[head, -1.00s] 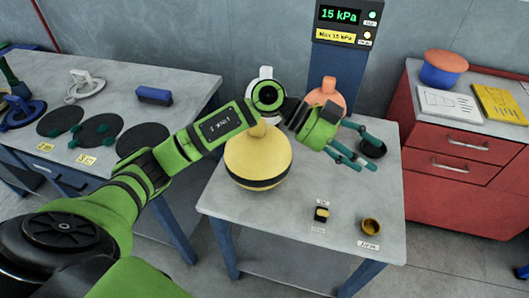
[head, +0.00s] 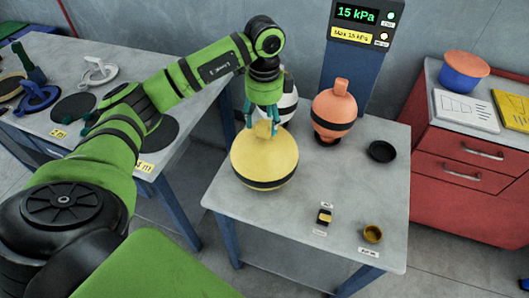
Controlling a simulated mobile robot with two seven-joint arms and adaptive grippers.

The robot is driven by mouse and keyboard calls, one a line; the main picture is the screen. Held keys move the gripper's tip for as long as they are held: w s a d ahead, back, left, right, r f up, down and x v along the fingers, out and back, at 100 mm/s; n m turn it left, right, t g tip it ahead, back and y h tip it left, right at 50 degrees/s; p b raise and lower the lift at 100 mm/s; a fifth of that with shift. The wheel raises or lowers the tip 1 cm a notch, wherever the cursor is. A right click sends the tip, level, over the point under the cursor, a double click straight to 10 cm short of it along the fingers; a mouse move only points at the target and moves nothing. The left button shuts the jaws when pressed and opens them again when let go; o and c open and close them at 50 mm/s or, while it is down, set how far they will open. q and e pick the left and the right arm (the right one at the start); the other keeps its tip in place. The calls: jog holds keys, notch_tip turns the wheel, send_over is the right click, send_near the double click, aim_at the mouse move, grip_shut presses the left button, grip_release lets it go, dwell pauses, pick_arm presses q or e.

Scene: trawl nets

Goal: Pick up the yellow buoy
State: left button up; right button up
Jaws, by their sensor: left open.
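The yellow buoy (head: 264,160) is a large yellow ball with a dark band and a small neck on top. It rests upright at the left side of the grey middle table (head: 330,190). My left gripper (head: 264,125) points down over the buoy's top. Its teal fingers are open, one on each side of the neck; I cannot tell whether they touch it. My right gripper is not in view.
A white buoy with a dark band (head: 288,100) stands close behind my gripper, partly hidden. An orange buoy (head: 334,110) stands right of it, before the gauge post (head: 352,75). A black ring (head: 382,151), small dark block (head: 325,215) and brass cup (head: 373,233) lie rightward.

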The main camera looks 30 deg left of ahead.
pick_arm(q)
jog(key=shift+f, duration=0.95)
grip_shut()
jog(key=shift+w+r, duration=0.1)
